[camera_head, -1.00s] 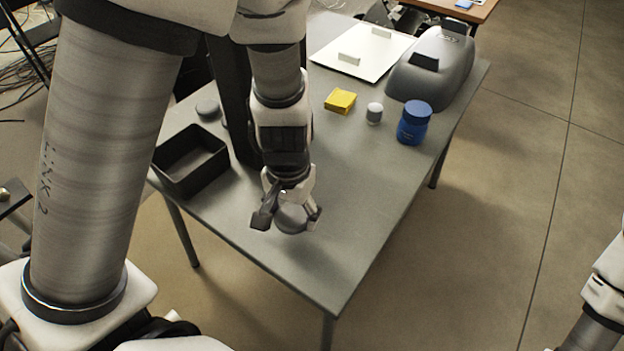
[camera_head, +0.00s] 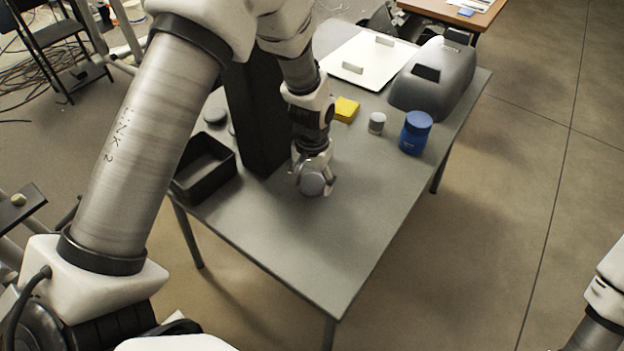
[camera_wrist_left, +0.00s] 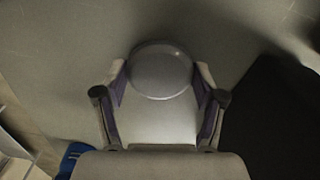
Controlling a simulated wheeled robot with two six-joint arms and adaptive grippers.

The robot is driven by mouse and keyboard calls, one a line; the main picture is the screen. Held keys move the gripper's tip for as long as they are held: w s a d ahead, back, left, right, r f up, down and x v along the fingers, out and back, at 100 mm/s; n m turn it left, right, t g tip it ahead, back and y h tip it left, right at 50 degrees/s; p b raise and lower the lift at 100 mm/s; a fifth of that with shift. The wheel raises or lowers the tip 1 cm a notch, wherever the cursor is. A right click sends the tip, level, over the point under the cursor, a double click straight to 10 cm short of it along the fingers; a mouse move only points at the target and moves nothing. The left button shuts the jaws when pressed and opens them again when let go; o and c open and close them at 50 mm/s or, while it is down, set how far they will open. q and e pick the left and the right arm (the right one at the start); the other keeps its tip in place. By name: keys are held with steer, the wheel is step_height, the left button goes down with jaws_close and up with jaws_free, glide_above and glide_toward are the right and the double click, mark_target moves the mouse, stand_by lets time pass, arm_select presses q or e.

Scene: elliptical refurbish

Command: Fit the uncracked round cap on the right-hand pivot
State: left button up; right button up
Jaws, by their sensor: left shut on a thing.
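My left gripper (camera_head: 314,180) is shut on a grey round cap (camera_head: 312,184) above the middle of the table. In the left wrist view the cap (camera_wrist_left: 160,70) sits between the two fingers (camera_wrist_left: 160,88); no crack shows on its visible face. Another grey round disc (camera_head: 215,115) lies on the table left of the black upright (camera_head: 262,125), with part of a further one partly hidden beside it. A grey rounded housing (camera_head: 440,82) with dark blocks stands at the back right; I cannot tell which part is the right-hand pivot. My right gripper is out of view.
A black open bin (camera_head: 205,180) stands at the table's left edge. A blue jar (camera_head: 415,133), a small grey-white canister (camera_head: 377,123), a yellow block (camera_head: 346,109) and a white panel (camera_head: 365,62) stand farther back. The table's front (camera_head: 320,255) is clear.

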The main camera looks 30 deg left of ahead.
mark_target(312, 183)
arm_select(q)
steer(key=shift+f, duration=0.1)
steer(key=o, duration=0.9)
steer(key=shift+f, duration=0.1)
steer(key=shift+o, duration=0.2)
step_height(312, 183, up, 12)
steer(key=shift+r+p, duration=0.25)
steer(key=shift+p, duration=0.15)
